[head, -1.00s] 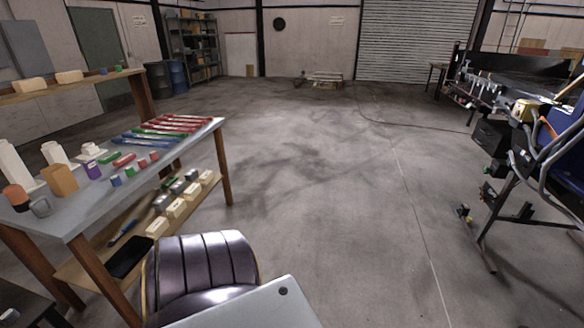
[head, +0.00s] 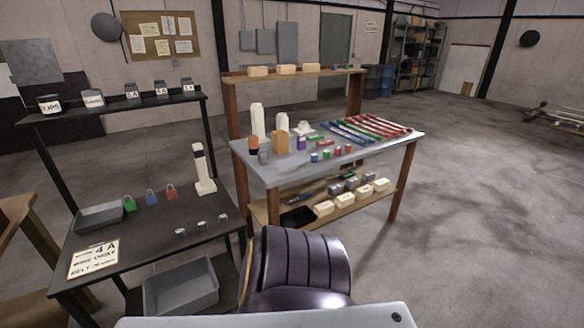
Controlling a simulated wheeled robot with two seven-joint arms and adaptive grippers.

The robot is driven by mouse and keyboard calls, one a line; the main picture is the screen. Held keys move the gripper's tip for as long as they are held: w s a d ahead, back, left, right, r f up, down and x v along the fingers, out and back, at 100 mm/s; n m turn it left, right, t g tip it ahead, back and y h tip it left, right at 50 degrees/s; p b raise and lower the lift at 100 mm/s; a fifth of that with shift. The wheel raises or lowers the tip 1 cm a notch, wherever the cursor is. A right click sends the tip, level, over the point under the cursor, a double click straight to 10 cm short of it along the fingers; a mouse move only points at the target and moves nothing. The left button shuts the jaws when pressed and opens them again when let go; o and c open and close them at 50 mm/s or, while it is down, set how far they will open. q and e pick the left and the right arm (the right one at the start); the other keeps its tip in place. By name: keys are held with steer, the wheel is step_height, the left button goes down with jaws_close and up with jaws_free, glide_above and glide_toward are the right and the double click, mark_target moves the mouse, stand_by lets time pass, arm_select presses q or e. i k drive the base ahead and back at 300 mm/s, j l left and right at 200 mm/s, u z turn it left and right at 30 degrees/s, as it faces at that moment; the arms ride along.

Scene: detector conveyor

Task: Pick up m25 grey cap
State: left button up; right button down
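Three small grey-white round pieces, which look like caps, stand in a slanted row on the dark bench at the left in the head view: a left one (head: 180,232), a middle one (head: 202,226) and a right one (head: 223,217). Any size marking on them is too small to read, so I cannot tell which is m25. Neither of my grippers is in view.
The dark bench also holds a grey tray (head: 100,217), three padlocks (head: 151,196), a white stand (head: 202,170) and a paper sign (head: 94,259). A grey bin (head: 181,288) is below. A grey-topped table (head: 265,172) stands to the right. Floor (head: 470,220) at right is clear.

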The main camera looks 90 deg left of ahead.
mark_target(180, 232)
steer(key=u, duration=3.65)
